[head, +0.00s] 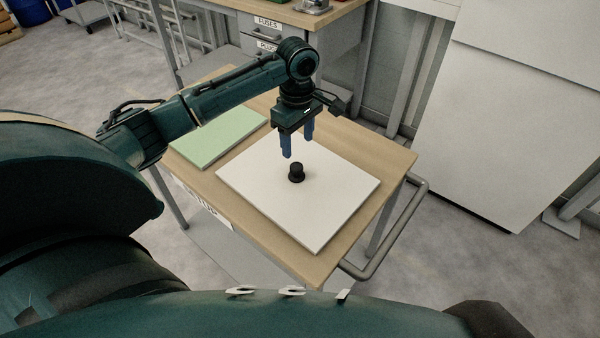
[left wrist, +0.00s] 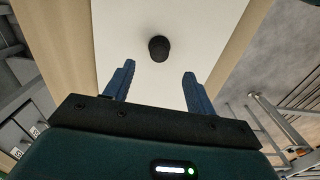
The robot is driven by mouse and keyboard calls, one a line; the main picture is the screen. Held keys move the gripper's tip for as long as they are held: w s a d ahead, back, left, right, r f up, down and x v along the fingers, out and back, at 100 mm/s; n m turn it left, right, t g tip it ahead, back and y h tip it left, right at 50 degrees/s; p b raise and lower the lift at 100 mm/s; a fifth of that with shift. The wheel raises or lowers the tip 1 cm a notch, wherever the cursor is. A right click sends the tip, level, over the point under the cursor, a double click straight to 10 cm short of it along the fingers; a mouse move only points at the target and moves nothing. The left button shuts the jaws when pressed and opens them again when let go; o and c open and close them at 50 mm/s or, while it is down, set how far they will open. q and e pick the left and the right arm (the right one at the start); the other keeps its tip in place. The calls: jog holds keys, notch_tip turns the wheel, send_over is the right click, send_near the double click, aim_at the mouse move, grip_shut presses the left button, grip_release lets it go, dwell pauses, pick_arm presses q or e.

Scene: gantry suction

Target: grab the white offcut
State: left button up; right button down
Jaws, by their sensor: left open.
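The white offcut (head: 332,207) is a flat white panel lying on a wooden-topped cart, with a small black knob (head: 296,172) standing near its middle. In the left wrist view the white offcut (left wrist: 205,50) fills the upper middle, with the black knob (left wrist: 159,48) beyond the fingertips. My left gripper (head: 298,148) points down over the back part of the panel, its two blue fingers apart and empty. The knob is in front of the fingers in the head view and not between them. My right gripper is not in view.
A pale green panel (head: 219,138) lies on the cart top (head: 388,158) left of the white one. The cart has a grey tube handle (head: 400,232) at its right. A workbench with drawers (head: 268,40) stands behind. A large white board (head: 480,120) leans at the right.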

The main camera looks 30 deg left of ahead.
aim_at(297, 166)
pick_arm(q)
notch_tip(297, 166, down, 5)
jog(key=shift+r, duration=0.1)
jog(key=shift+a+f, duration=0.15)
jog(key=shift+f, duration=1.2)
jog(key=shift+a+f, duration=0.1)
jog(key=shift+f, duration=1.2)
jog(key=shift+c, duration=0.5)
grip_shut()
jog(key=shift+r, duration=0.15)
